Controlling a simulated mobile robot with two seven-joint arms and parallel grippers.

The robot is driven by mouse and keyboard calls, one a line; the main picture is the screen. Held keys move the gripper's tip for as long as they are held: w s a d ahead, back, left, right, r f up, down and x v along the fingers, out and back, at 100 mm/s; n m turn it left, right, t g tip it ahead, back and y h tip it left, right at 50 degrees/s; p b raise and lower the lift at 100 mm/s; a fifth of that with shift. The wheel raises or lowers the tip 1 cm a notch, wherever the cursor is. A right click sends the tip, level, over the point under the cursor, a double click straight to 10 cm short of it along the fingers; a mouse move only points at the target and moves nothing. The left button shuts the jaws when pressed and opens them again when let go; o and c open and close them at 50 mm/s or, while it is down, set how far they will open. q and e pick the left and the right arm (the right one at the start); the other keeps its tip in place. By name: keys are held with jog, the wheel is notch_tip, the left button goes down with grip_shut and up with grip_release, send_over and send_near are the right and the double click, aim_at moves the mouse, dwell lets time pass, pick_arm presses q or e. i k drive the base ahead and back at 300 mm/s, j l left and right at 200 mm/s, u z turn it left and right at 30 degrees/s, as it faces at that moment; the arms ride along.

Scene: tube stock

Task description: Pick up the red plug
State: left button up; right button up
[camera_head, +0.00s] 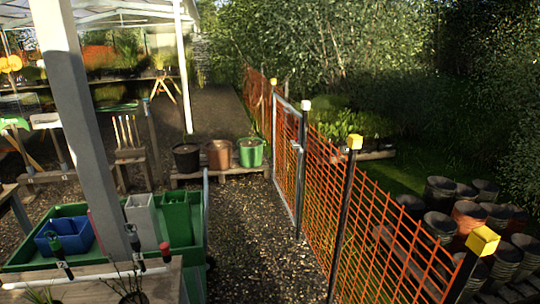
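A small red piece that looks like the red plug (165,249) shows at the lower left, above the near wooden bench (165,284). It sits at the right end of a thin pale pipe (100,275) that runs along the bench. A thin red strip (95,230) also shows behind, beside the pale post. Neither of my grippers is in view.
A green cart (199,235) behind the bench holds a blue bin (70,234), a grey bin (143,222) and a green bin (177,218). A pale leaning post (82,110) crosses the left side. Orange mesh fencing (338,210) bounds the gravel path (255,240), which is clear.

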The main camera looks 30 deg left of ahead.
aim_at(164, 246)
jog(key=i+u, duration=0.15)
jog(key=u, duration=0.3)
jog(key=i+l+u, duration=0.1)
jog(key=u, duration=0.4)
jog(key=i+l+u, duration=0.1)
jog(key=u, duration=0.35)
jog(key=l+u, duration=0.2)
jog(key=u, duration=0.25)
jog(key=i+l+u, duration=0.1)
jog(key=u, duration=0.35)
jog(key=l+u, duration=0.3)
jog(key=u, duration=0.2)
